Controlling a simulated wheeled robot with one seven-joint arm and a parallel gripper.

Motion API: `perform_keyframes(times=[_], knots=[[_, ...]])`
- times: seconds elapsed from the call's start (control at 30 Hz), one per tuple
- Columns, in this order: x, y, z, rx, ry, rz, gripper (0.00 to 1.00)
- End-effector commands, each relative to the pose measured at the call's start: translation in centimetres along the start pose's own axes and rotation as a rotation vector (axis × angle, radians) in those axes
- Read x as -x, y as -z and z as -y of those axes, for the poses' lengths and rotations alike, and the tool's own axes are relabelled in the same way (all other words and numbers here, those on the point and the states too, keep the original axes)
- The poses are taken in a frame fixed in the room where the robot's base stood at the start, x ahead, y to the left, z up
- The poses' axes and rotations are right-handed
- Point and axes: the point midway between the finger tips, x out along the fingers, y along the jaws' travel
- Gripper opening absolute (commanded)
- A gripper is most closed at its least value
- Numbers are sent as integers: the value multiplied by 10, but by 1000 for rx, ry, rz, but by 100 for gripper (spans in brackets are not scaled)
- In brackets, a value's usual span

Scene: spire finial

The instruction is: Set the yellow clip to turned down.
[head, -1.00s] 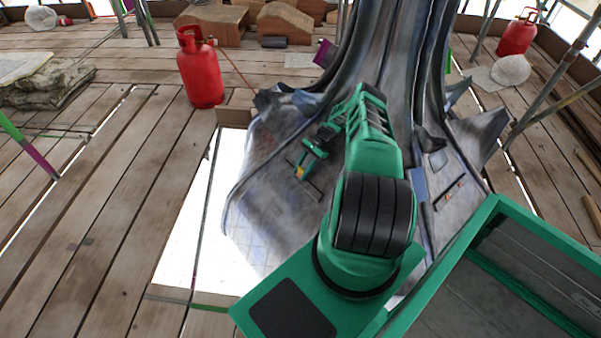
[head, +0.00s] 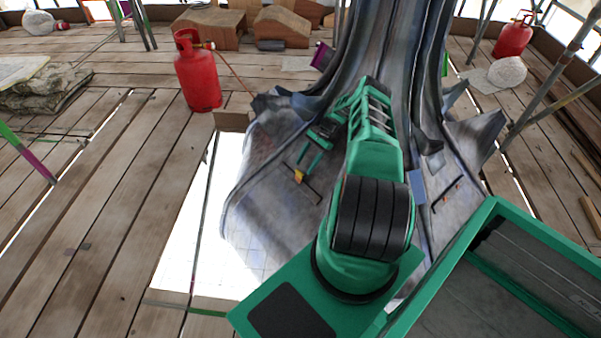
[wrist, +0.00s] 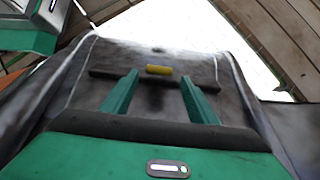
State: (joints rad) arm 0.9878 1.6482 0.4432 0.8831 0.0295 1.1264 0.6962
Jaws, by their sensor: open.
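The yellow clip (head: 299,176) is a small block on the grey curved spire base, by a thin dark bar. In the wrist view the clip (wrist: 159,69) lies lengthwise across the picture, at the bar's upper edge. I cannot tell from this which way it is turned. My gripper (head: 308,160) is open and empty, just above and behind the clip in the head view. In the wrist view its two green fingers (wrist: 160,76) stand apart, with the clip showing between and slightly beyond their tips. Contact with the clip is not visible.
The grey fluted spire (head: 385,50) rises close behind my arm. A bright floor opening (head: 190,240) lies left of its base. A red gas cylinder (head: 197,72) stands at back left. A green-rimmed bin (head: 450,245) is at front right. Wooden planks surround them.

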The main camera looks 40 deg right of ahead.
Motion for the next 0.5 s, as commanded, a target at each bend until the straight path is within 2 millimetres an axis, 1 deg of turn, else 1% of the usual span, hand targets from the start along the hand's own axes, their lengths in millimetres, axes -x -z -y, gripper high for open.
perform_keyframes(times=[0.03, 0.2, 0.33, 0.5], knots=[[10, 0, 1, 0, 2, -2, 54], [34, 1, 1, 0, 1, -1, 54], [44, 1, 1, 0, 1, -1, 54], [48, 1, 1, 0, 0, 0, 54]])
